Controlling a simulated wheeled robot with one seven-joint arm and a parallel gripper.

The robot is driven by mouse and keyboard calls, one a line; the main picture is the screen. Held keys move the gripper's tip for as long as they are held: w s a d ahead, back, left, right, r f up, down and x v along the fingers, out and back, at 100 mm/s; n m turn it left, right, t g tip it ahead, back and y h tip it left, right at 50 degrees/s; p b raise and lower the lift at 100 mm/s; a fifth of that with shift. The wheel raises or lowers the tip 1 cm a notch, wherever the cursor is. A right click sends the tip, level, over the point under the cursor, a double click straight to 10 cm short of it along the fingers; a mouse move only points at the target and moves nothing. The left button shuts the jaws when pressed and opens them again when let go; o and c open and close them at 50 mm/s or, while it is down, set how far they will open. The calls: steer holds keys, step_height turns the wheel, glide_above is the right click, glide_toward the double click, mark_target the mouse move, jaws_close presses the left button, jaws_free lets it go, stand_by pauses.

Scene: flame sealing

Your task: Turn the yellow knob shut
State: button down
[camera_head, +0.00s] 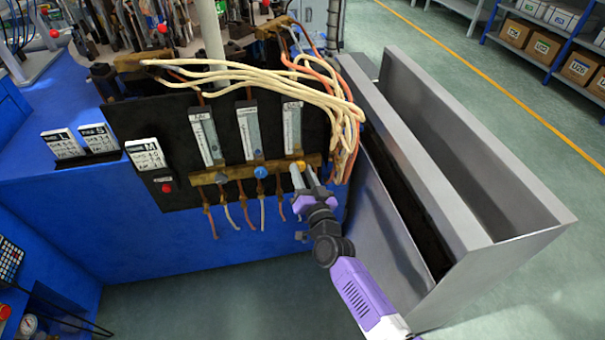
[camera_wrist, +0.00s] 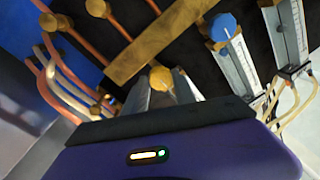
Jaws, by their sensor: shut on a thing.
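The yellow knob (camera_head: 298,166) sits at the right end of the brass bar, below the rightmost flow tube. My gripper (camera_head: 304,173) reaches it from below right, with its fingers around the knob. In the wrist view the yellow knob (camera_wrist: 162,82) shows between the two grey fingertips of my gripper (camera_wrist: 162,90). The gripper is shut on the knob. The fingers partly hide its sides, so how far it is turned cannot be told.
A blue knob (camera_head: 260,172) is to the left on the same brass bar (camera_head: 235,172). Cream and orange hoses (camera_head: 345,120) hang close on the right. Thin tubes (camera_head: 227,215) hang below the bar. A grey metal trough (camera_head: 480,190) stands at the right.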

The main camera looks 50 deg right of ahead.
stand_by(0.4)
steer(key=c, duration=1)
jaws_free()
steer(key=shift+p+v, duration=0.3)
steer(key=shift+v, duration=3.6)
steer(key=s+a+r+n+y+p, duration=0.1)
steer(key=s+a+r+n+y, duration=0.2)
steer(key=s, duration=0.7)
steer(key=s+a+r+n+g+y+p, duration=0.1)
steer(key=s+a+r+n+y, duration=0.2)
steer(key=s+a+r, duration=0.4)
steer(key=s+a+r+n+y+p, duration=0.2)
steer(key=s+a+r+n, duration=0.3)
steer(key=s+a, duration=0.5)
steer(key=shift+s+a+y, duration=0.1)
steer(key=shift+s+y, duration=0.4)
steer(key=shift+s, duration=1.6)
